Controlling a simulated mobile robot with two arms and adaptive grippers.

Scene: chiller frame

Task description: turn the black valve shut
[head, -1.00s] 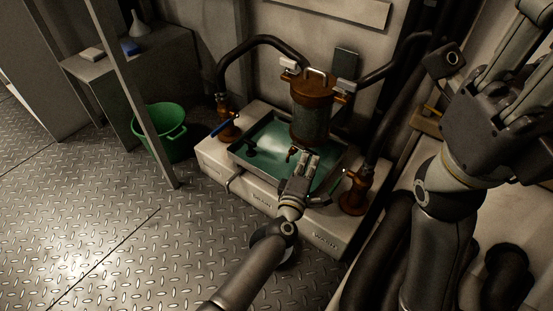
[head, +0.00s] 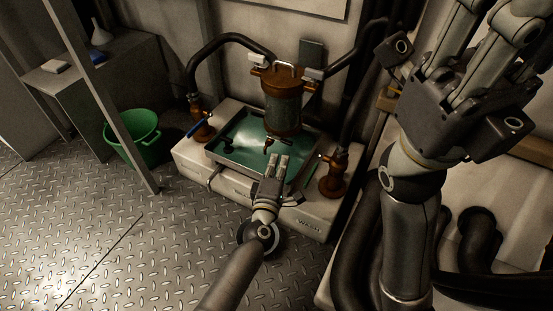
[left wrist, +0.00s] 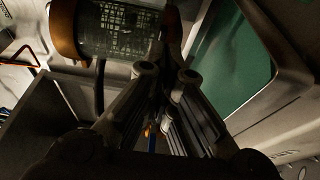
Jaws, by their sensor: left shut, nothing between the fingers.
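A rust-brown canister (head: 282,103) with a mesh body stands over a green-bottomed tray (head: 232,160). A small brown tap (head: 268,142) hangs below it. A small black fitting (head: 227,145) sits at the tray's left side; I cannot tell whether it is the black valve. My left gripper (head: 280,160) is shut and empty, close in front of the tap, over the tray's front side. In the left wrist view its fingers (left wrist: 170,80) point towards the canister (left wrist: 115,28). My right gripper (head: 495,15) is raised at the upper right, its tips partly cut off.
A brown pipe fitting with a blue lever (head: 200,125) stands left of the tray, another fitting (head: 333,175) right of it. A green bucket (head: 132,138) and a slanting post (head: 112,100) are further left. Black hoses (head: 355,245) run at the right.

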